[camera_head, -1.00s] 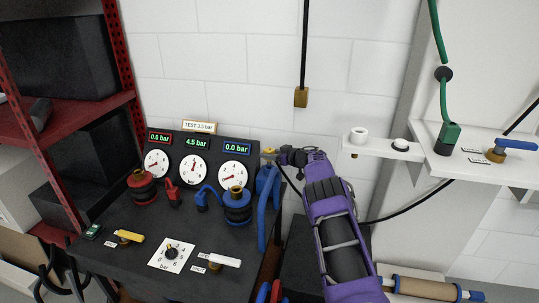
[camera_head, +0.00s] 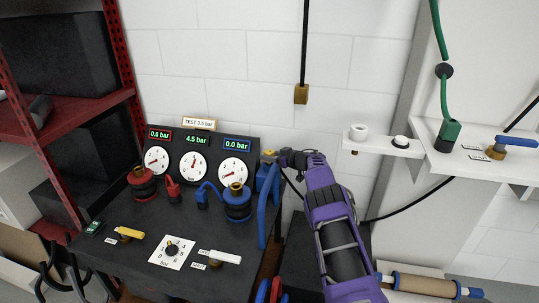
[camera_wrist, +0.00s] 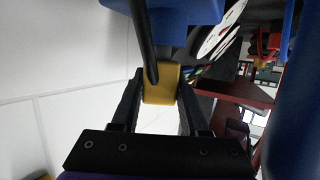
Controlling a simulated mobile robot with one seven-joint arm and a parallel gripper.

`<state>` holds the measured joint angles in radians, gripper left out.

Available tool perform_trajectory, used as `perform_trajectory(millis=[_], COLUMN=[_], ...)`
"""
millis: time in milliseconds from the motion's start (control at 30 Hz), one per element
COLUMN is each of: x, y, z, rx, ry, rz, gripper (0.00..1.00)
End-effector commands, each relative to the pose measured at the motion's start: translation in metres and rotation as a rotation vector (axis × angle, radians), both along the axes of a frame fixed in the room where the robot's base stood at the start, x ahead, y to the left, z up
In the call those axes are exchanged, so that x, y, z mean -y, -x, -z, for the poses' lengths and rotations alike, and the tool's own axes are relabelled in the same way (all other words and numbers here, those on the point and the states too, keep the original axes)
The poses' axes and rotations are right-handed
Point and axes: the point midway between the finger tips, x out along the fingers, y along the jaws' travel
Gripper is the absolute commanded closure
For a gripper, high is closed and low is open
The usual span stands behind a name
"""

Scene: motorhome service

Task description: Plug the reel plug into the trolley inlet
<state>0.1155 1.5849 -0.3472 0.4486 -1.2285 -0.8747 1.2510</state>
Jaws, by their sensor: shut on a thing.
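The reel plug (camera_wrist: 164,92) is a yellow block with a black cable, held between the two black fingers of my gripper (camera_wrist: 160,82). In the head view, my gripper (camera_head: 283,156) is at the trolley's right rear corner, with a small yellow end of the plug (camera_head: 268,153) just left of it. A blue housing (camera_head: 268,177), seemingly the trolley inlet, is directly below the plug there. In the wrist view, the blue body (camera_wrist: 185,14) is right beside the plug's far end. Whether the plug sits inside it is hidden.
The black trolley (camera_head: 130,258) carries gauges (camera_head: 193,167), red and blue couplings and valve levers. A blue hose (camera_head: 263,222) hangs at its right side. A white shelf (camera_head: 378,147) is right of my arm; a red rack (camera_head: 125,70) stands left.

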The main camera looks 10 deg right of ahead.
Motion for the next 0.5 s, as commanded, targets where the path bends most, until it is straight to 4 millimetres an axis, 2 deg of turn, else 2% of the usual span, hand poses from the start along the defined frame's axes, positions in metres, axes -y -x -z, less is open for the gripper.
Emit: perform_trajectory(millis=[500], x=[0.000], y=[0.000], z=[0.015], rx=[0.000], ry=[0.000], rz=[0.000], gripper=[1.00])
